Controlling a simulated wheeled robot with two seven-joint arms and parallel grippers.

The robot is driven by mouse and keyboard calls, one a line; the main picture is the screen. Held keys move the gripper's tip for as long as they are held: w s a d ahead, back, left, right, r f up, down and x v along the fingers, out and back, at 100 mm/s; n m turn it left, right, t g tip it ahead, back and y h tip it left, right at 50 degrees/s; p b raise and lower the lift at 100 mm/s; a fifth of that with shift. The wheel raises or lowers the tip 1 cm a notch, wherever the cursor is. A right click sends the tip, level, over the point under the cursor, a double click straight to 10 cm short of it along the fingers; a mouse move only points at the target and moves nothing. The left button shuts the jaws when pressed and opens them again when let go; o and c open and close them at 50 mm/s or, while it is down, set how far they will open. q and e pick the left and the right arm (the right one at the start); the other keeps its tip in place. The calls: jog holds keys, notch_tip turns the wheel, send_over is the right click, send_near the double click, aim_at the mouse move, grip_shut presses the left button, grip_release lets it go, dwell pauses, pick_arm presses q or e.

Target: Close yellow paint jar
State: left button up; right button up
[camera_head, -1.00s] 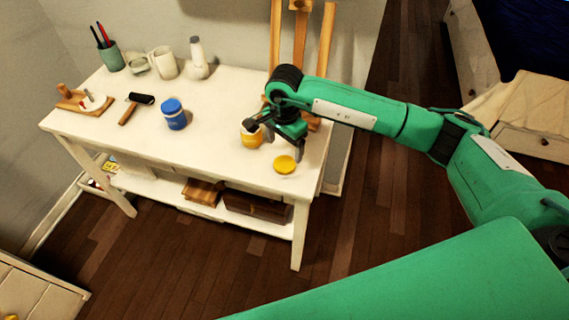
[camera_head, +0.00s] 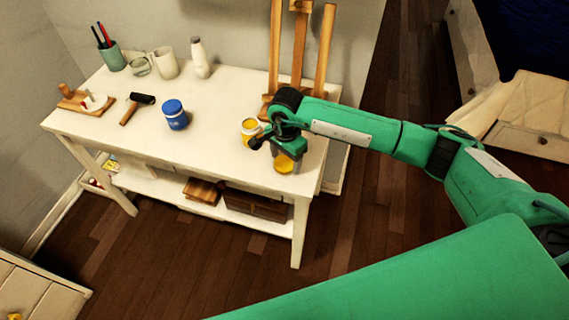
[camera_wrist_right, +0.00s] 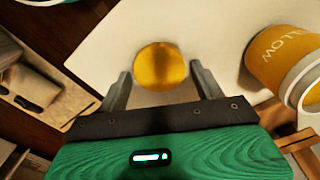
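The yellow paint jar (camera_head: 250,129) stands upright and open on the white table, just left of my right gripper (camera_head: 287,152). In the right wrist view the jar (camera_wrist_right: 283,58) shows at the right, with "YELLOW" lettering and a white rim. The yellow lid (camera_head: 284,165) lies flat on the table near its front right edge, partly covered by the gripper. In the right wrist view the round lid (camera_wrist_right: 160,66) is between the two fingers of my right gripper (camera_wrist_right: 161,78), with a gap on each side. The gripper is open. My left gripper is out of view.
Cups, a pen holder (camera_head: 112,57) and a white bottle (camera_head: 199,58) line the back. A wooden easel (camera_head: 300,50) stands behind the gripper. The table's front middle is clear.

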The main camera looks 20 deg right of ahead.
aim_at(286, 162)
jog(key=c, duration=0.7)
jog(key=shift+o, duration=0.2)
jog(key=shift+r, duration=0.45)
pick_arm(q)
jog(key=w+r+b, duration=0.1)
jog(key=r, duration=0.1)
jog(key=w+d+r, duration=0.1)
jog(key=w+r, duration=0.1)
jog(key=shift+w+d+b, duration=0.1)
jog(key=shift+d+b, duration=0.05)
jog(key=shift+b, duration=0.2)
pick_arm(e)
notch_tip(286, 162, up, 19)
